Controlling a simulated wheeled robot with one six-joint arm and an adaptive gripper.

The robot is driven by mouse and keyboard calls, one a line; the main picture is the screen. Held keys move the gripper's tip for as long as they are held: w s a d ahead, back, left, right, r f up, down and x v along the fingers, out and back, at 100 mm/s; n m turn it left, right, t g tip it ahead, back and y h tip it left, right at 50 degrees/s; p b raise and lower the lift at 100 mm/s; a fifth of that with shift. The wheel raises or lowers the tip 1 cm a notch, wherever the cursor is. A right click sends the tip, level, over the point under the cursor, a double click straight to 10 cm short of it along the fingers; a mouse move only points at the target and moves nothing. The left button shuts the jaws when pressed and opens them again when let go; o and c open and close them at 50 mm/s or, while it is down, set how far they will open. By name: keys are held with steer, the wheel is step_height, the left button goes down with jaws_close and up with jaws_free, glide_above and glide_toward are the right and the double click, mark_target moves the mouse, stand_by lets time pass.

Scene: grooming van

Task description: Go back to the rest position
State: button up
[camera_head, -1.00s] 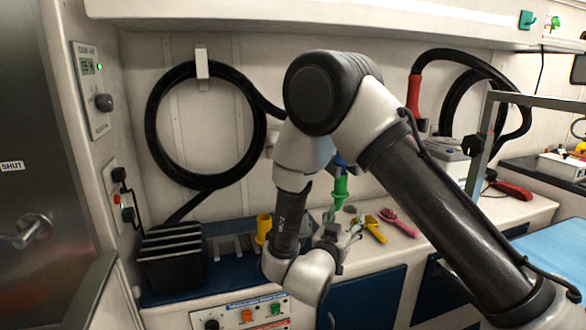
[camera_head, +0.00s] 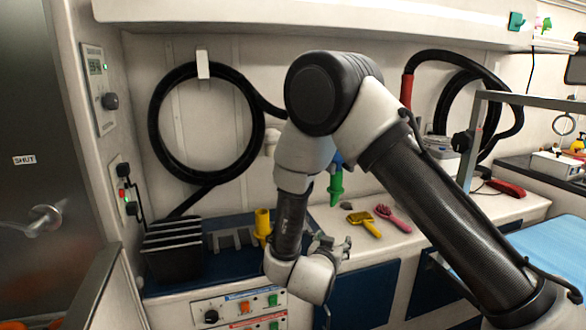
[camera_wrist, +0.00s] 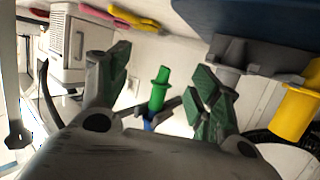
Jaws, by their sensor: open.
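My gripper (camera_head: 328,245) is open, low in front of the counter's front edge, with my arm bent above it. In the wrist view its green-padded fingers (camera_wrist: 163,82) stand apart. A green nozzle-shaped piece (camera_wrist: 158,90) with a blue part shows between them, farther off. I see nothing held. The same green piece (camera_head: 336,187) hangs above the counter in the head view, partly hidden by my arm.
A yellow cup-like piece (camera_head: 263,224) and a black slotted box (camera_head: 172,252) stand on the left of the counter. A yellow brush (camera_head: 365,223) and a pink brush (camera_head: 393,218) lie to the right. A blue-topped table (camera_head: 550,250) is at far right.

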steer(key=s+a+f+n+g+y, duration=0.4)
steer(key=s+a+f+g+y, duration=0.2)
steer(key=s+a+g, duration=0.1)
steer(key=s+d+r+n+g+y, duration=0.2)
steer(key=s+d+r+g, duration=0.15)
steer(key=s+r, duration=0.2)
steer(key=s+d+r+h, duration=0.1)
steer(key=s+d+r, duration=0.4)
steer(key=d+r, duration=0.3)
steer(key=s+d+r+m+h, duration=0.1)
steer(key=s+d+r, duration=0.5)
steer(key=d, duration=0.5)
steer(key=s+d+r+m+h, duration=0.1)
steer(key=s+d+r, duration=0.4)
steer(key=d+r, duration=0.4)
steer(key=shift+s+d+r+t, duration=0.35)
steer(key=shift+d+r+t, duration=0.1)
steer(key=shift+r, duration=0.35)
